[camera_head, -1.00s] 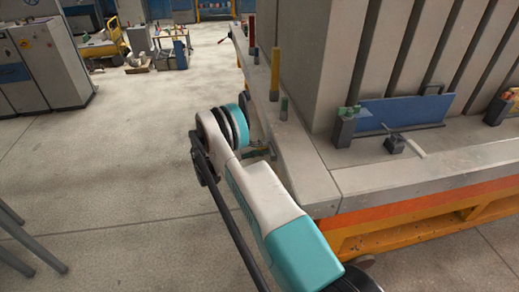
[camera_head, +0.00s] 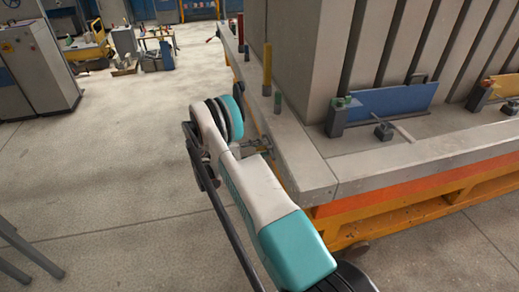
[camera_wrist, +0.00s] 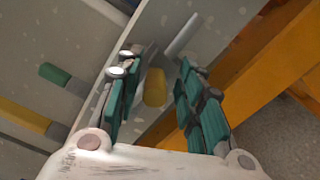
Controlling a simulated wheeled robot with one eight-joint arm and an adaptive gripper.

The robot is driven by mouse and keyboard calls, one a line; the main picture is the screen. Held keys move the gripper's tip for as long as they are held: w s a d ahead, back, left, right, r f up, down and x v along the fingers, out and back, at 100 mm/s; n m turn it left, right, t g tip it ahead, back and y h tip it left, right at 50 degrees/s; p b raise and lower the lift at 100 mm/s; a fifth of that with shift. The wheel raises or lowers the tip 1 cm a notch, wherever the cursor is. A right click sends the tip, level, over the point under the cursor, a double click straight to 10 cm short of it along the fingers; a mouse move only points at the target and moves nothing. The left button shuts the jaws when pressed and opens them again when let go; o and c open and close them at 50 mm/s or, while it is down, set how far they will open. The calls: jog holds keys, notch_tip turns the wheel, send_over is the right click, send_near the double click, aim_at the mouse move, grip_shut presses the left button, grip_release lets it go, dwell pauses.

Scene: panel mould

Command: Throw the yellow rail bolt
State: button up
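The yellow grip of a bolt (camera_wrist: 155,88) shows in the wrist view between the two teal fingers of my gripper (camera_wrist: 156,66). A grey rod (camera_wrist: 183,36) lies just beyond it along the grey rail (camera_wrist: 215,20). My gripper is open, with a visible gap on each side of the yellow grip. In the head view my gripper (camera_head: 262,146) is at the left side face of the rail (camera_head: 290,150), low beside its top edge. The bolt is too small to make out in the head view, partly behind my arm.
A blue plate (camera_head: 395,101) and a clamp lever (camera_head: 384,132) are at the right. An orange frame (camera_head: 400,212) runs below.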

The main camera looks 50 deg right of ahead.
jog(key=shift+w, duration=0.1)
jog(key=v, duration=1.2)
dwell(0.6)
jog(key=w+r+n+t+y, duration=0.25)
jog(key=r+t, duration=0.25)
jog(key=r, duration=0.8)
jog(key=s+a+r+n+t+y, duration=0.1)
jog(key=s+a+r+t+y, duration=0.2)
jog(key=a+r, duration=0.5)
jog(key=s+a+r+t+y, duration=0.1)
jog(key=s+a+t+y, duration=0.2)
jog(key=s+a, duration=0.4)
jog(key=s+a+r+m+t+y, duration=0.1)
jog(key=s+a+r+t+y, duration=0.1)
jog(key=s+a, duration=0.5)
jog(key=s+a+r+t+y, duration=0.1)
jog(key=s+a+t+y, duration=0.2)
jog(key=s+a, duration=0.5)
jog(key=s+y, duration=0.1)
jog(key=s, duration=0.1)
jog(key=shift+s+r+m+t+y, duration=0.25)
jog(key=shift+r+m+t+y, duration=0.1)
jog(key=shift+r+t, duration=0.05)
